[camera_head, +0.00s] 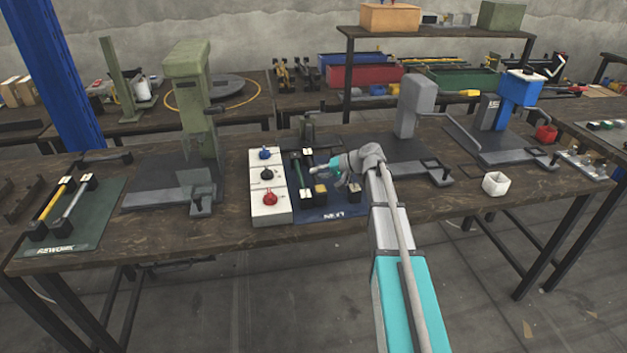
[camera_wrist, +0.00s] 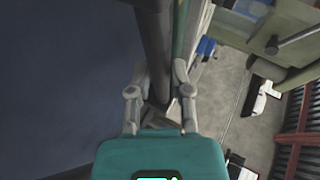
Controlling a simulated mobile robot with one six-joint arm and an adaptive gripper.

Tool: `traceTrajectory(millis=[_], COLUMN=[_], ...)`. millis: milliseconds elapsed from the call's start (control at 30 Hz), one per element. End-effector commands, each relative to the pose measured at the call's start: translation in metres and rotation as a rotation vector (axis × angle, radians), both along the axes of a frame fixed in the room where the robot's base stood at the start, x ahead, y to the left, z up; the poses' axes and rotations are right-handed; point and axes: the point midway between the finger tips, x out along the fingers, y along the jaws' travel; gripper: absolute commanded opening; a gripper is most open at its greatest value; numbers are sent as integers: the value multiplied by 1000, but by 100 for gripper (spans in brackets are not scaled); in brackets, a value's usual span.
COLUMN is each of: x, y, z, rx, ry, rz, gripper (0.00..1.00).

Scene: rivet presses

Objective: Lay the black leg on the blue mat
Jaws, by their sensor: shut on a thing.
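The blue mat (camera_head: 318,214), marked NEXT, lies on the workbench in the head view. My gripper (camera_head: 318,168) is low over the mat, reaching in from the right. In the wrist view the black leg (camera_wrist: 155,45) runs between the fingertips of my gripper (camera_wrist: 160,80), which is shut on it. In the head view the black leg cannot be made out clearly. A green leg (camera_wrist: 179,35) shows close beside it in the wrist view. Whether the black leg touches the mat, seen as a dark blue surface (camera_wrist: 60,80), I cannot tell.
A white box with blue, black and red knobs (camera_head: 267,212) stands left of the mat. Dark holder blocks (camera_head: 354,192) stand on the mat. The green REWORK mat (camera_head: 85,232) holds yellow and grey legs. Presses (camera_head: 190,100) stand behind and beside.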

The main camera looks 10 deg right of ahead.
Motion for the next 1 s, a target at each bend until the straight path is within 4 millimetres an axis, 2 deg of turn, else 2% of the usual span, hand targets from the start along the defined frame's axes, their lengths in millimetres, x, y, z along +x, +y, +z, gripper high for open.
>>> traceTrajectory(millis=[567,600,767,1000], x=[0,0,0,0], y=[0,0,-1,-1], z=[-7,-6,-6,-6], rx=[0,0,0,0], ry=[-1,-1,-1,-1], rz=[-1,-1,-1,-1], gripper=[0,32,61,61])
